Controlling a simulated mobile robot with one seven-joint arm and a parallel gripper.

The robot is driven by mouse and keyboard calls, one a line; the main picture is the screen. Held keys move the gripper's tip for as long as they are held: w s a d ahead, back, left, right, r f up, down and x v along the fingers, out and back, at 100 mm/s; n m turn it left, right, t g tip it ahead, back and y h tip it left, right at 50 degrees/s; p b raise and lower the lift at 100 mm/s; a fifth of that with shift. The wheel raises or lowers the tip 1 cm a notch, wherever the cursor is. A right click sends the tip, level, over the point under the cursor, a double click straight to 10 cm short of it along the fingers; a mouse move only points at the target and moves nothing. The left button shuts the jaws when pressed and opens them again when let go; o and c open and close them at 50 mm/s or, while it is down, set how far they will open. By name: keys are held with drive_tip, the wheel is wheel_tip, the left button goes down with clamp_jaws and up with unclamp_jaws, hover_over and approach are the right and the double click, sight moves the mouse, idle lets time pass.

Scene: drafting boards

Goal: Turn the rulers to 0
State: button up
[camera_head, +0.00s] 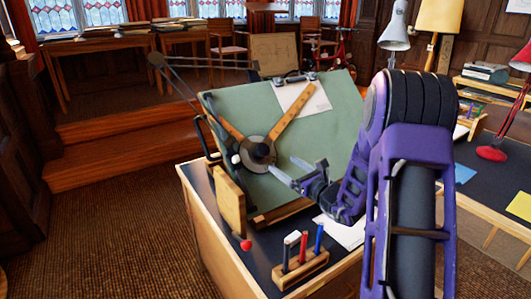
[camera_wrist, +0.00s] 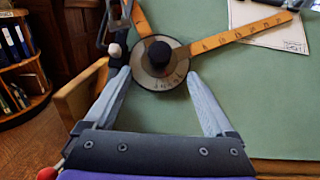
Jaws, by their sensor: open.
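The drafting machine's round protractor head (camera_head: 257,154) sits low on the green tilted drafting board (camera_head: 235,115). Two wooden rulers spread from it in a V; one ruler (camera_head: 294,117) slants up to the right, the other (camera_head: 219,124) up to the left. In the wrist view the head has a dark knob (camera_wrist: 158,53) over a marked dial (camera_wrist: 165,83); the dial's numbers are too small to read. My gripper (camera_head: 299,171) is open and empty, just right of the head. In the wrist view its fingers (camera_wrist: 161,85) lie either side of the head's lower part, with no contact visible.
A wooden holder (camera_head: 300,270) with several markers stands on the dark desk below the board. A wooden panel with a red knob (camera_head: 246,246) is at its left. Paper (camera_head: 305,98) is clipped to the board top. A red lamp (camera_head: 491,153) stands on the right desk.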

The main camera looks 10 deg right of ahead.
sight(265, 151)
drive_tip(key=x, duration=1.1)
clamp_jaws()
